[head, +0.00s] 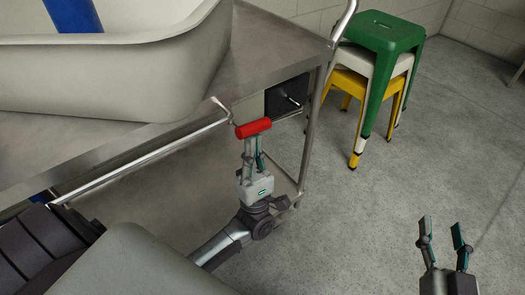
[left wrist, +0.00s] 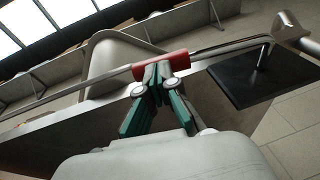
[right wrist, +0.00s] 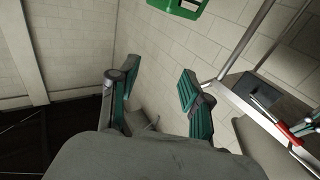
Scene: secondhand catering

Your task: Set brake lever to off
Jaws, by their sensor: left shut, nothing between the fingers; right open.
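The brake lever's red grip (head: 253,128) is at the near edge of the steel cart, beside a dark plate (head: 285,97) with a thin metal pin. My left gripper (head: 253,140) is shut with nothing between its fingers, its tips at the underside of the red grip. In the left wrist view the grip (left wrist: 174,63) lies just beyond the closed fingertips (left wrist: 158,72); I cannot tell if they touch. My right gripper (head: 442,224) is open and empty above the floor at lower right. The red grip also shows in the right wrist view (right wrist: 287,132).
A large grey tub (head: 120,85) with a blue item stands on the steel cart top (head: 262,50). A metal rail (head: 150,155) runs along the cart's near side. Stacked stools, green on top (head: 384,32), stand behind right. The floor at right is clear.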

